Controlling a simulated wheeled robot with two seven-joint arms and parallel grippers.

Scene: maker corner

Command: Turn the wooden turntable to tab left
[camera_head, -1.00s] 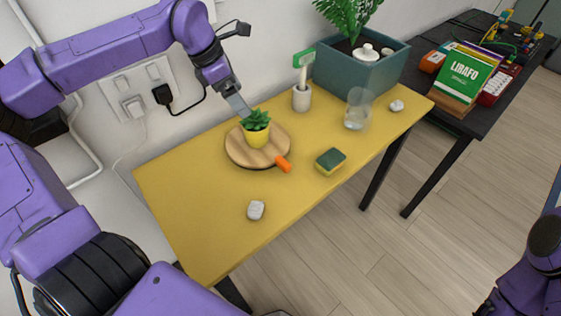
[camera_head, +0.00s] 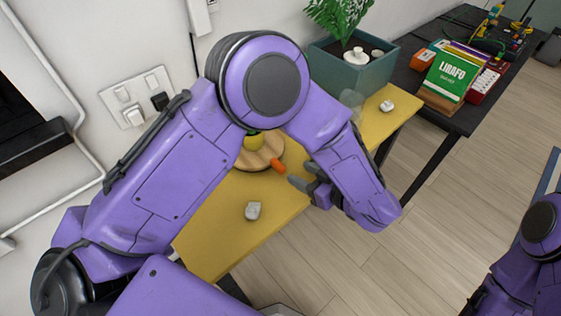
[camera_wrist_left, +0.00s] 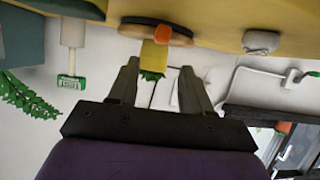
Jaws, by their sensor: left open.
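The wooden turntable (camera_head: 259,160) lies on the yellow table, partly hidden by my left arm. Its orange tab (camera_head: 278,166) points toward the lower right, to the table's front side.
A grey-white stone (camera_head: 253,211) lies in front of the turntable. A glass (camera_head: 352,100), a white stone (camera_head: 387,105) and a teal planter (camera_head: 350,70) are at the table's right end. A brush in a holder (camera_wrist_left: 72,40) shows in the wrist view.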

